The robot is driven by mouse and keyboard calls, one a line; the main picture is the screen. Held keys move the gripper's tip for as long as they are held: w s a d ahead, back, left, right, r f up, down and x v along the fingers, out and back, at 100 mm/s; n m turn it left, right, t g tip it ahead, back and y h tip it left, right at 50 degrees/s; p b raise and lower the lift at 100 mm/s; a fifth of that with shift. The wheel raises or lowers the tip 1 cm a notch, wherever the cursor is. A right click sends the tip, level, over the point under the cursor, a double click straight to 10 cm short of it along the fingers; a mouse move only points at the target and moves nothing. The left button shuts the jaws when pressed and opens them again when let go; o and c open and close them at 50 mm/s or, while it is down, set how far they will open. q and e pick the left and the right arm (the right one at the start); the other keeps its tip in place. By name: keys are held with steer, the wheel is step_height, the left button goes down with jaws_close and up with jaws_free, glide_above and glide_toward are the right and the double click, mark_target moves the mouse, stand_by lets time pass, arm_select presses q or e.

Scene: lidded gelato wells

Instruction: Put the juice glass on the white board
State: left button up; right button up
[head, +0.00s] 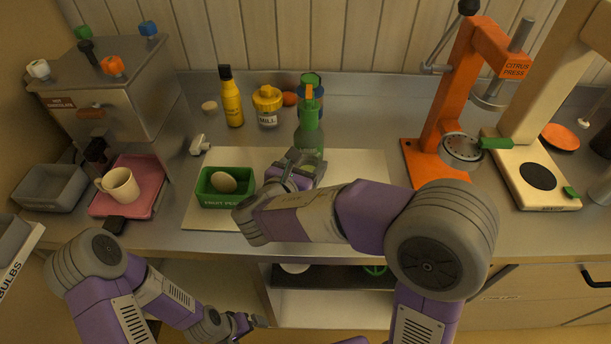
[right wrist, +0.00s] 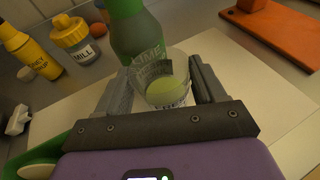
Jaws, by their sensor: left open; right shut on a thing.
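The juice glass (right wrist: 165,92) is clear, with a pale green round patch inside it, and stands between my right gripper's fingers in the right wrist view. My right gripper (right wrist: 163,84) is shut on it; it also shows in the head view (head: 301,168), where it largely hides the glass. The white board (head: 365,168) lies on the steel counter, and the gripper and glass are over its middle. I cannot tell whether the glass touches the board. My left gripper (head: 245,321) is open and empty, low in front of the counter.
A green lime bottle (head: 309,137) stands right behind the glass. A green box (head: 211,199) with an egg-like item sits at the board's left. A yellow bottle (head: 231,103) and a mill jar (head: 267,106) stand behind. An orange citrus press (head: 445,115) stands right.

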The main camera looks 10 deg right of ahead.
steer(key=shift+w+f+b, duration=0.1)
steer(key=shift+f+b, duration=0.9)
steer(key=shift+f, duration=0.8)
steer(key=shift+r, duration=0.1)
steer(key=o, duration=0.7)
steer(key=shift+f, duration=0.25)
steer(key=o, duration=0.5)
